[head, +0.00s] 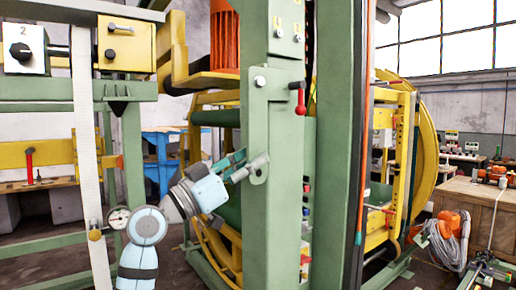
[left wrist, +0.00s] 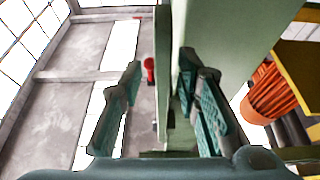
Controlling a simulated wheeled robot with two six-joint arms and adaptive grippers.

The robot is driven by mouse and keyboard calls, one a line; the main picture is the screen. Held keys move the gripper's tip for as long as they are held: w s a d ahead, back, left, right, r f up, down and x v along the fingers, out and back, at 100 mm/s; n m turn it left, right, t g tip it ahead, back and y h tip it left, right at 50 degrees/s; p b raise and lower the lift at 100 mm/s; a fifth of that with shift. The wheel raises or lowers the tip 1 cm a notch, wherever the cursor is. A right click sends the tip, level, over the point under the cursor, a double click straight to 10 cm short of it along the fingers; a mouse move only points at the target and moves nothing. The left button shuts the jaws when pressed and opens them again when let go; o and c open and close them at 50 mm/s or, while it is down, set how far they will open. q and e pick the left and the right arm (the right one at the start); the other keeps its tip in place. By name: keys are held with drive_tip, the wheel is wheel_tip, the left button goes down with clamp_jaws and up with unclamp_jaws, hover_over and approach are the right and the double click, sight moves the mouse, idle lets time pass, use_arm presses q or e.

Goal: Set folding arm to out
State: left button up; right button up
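The folding arm looks to be the green plate (head: 259,125) with bolts, standing upright along the green post (head: 285,215); I cannot tell its exact setting. My left gripper (head: 246,163) is at the plate's lower end, beside the post. In the left wrist view its two teal fingers (left wrist: 162,68) are apart, with a green plate edge between them. I see a gap on the left finger's side; contact on the other side is unclear. A red-handled lever (head: 300,99) sits on the post above right. A dark, finger-like shape at the bottom right may be my right gripper (head: 485,268).
A yellow ring frame (head: 425,150) stands behind the post. A wooden crate (head: 475,205) and an orange tool with a hose (head: 450,230) are at the right.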

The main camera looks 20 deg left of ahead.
use_arm(q)
drive_tip(key=shift+x, duration=0.9)
drive_tip(key=shift+w, duration=0.15)
clamp_jaws()
